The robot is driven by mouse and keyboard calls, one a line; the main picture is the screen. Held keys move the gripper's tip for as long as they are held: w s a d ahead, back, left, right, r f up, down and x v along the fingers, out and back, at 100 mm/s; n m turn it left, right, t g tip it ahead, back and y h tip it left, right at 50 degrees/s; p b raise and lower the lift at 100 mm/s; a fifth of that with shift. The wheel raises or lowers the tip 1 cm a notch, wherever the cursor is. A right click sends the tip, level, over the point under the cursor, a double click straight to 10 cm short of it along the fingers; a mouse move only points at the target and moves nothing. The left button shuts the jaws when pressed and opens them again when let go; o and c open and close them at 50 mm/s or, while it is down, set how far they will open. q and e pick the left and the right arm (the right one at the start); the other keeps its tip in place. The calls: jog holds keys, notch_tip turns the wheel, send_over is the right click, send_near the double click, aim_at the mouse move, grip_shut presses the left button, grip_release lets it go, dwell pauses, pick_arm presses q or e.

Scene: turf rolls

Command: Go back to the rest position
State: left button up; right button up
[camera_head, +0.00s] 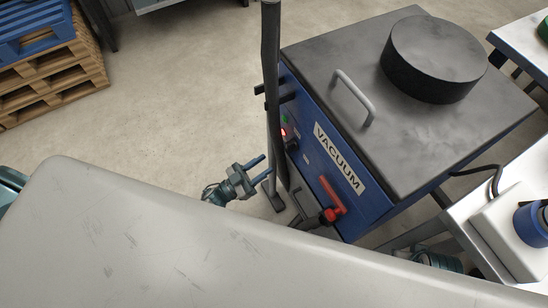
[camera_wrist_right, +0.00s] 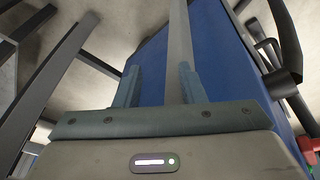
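My left gripper (camera_head: 259,170) shows in the head view beyond the edge of my pale body, in front of the vacuum machine (camera_head: 325,135). Its two fingers are apart with nothing between them, beside the dark upright pole (camera_head: 270,90). My right gripper (camera_wrist_right: 160,88) shows in the right wrist view. Its two fingers are apart, with a blue panel and a grey metal post (camera_wrist_right: 179,45) behind them; I see nothing gripped. In the head view the right gripper's fingers are hidden; a teal part at the lower right seems to be of that arm.
A black round block (camera_head: 433,60) lies on the machine's grey lid, near a metal handle (camera_head: 354,97). A red valve handle (camera_head: 333,200) juts from its front. A white-topped table (camera_head: 510,175) stands right. Wooden pallets (camera_head: 50,70) stand far left. Bare floor lies between.

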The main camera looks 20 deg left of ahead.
pick_arm(q)
jog(key=shift+v, duration=0.85)
pick_arm(e)
jog(key=shift+r, duration=0.5)
